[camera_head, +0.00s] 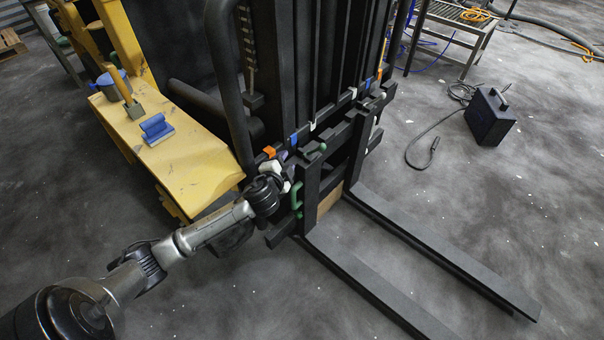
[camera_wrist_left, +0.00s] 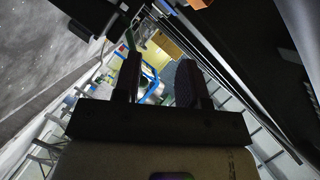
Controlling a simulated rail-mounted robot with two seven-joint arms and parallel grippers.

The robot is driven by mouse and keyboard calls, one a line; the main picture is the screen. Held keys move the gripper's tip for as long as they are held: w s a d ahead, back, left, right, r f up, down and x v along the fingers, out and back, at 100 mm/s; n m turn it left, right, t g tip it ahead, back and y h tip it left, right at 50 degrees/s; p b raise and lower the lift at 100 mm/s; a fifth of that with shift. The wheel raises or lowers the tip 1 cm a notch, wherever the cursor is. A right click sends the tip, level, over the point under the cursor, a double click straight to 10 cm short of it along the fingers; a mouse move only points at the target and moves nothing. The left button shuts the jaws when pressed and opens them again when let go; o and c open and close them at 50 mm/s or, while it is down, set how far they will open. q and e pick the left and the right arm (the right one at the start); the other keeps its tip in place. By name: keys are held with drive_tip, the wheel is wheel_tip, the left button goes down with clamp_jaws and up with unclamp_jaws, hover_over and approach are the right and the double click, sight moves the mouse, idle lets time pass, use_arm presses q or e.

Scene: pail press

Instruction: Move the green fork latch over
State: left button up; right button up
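The green fork latch (camera_head: 297,196) is an upright handle-like piece on the near fork's black upright, at the front of the forklift carriage. A second green piece (camera_head: 318,149) shows at the top of that upright. My left gripper (camera_head: 287,184) is just left of the green latch, close to it; I cannot tell whether they touch. In the left wrist view the two dark fingers (camera_wrist_left: 158,78) stand apart with nothing gripped between them. A thin green piece (camera_wrist_left: 130,41) shows just beyond the left finger's tip. My right gripper is not in view.
Two black forks (camera_head: 430,250) extend toward the lower right over the grey floor. The black mast (camera_head: 300,60) rises behind the carriage. A yellow truck body (camera_head: 185,165) with a blue item (camera_head: 156,129) is at left. A black case (camera_head: 490,117) with a cable stands at right.

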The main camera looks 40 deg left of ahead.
sight(320, 148)
use_arm(q)
drive_tip(key=w+d+m+t+h+b, duration=0.1)
drive_tip(key=w+h, duration=0.1)
drive_tip(key=w, duration=0.1)
drive_tip(key=w+d+r+m+t+h+b, duration=0.1)
drive_tip(key=w+d+m+h, duration=0.1)
drive_tip(key=w, duration=0.2)
drive_tip(key=w+d+m+t+h+b, duration=0.1)
drive_tip(key=w+m+t+h, duration=0.1)
drive_tip(key=w, duration=0.1)
drive_tip(key=shift+w+d+r, duration=0.25)
drive_tip(key=shift+d, duration=0.1)
drive_tip(key=shift+r, duration=0.1)
drive_tip(key=shift+c, duration=0.7)
drive_tip(key=c, duration=0.3)
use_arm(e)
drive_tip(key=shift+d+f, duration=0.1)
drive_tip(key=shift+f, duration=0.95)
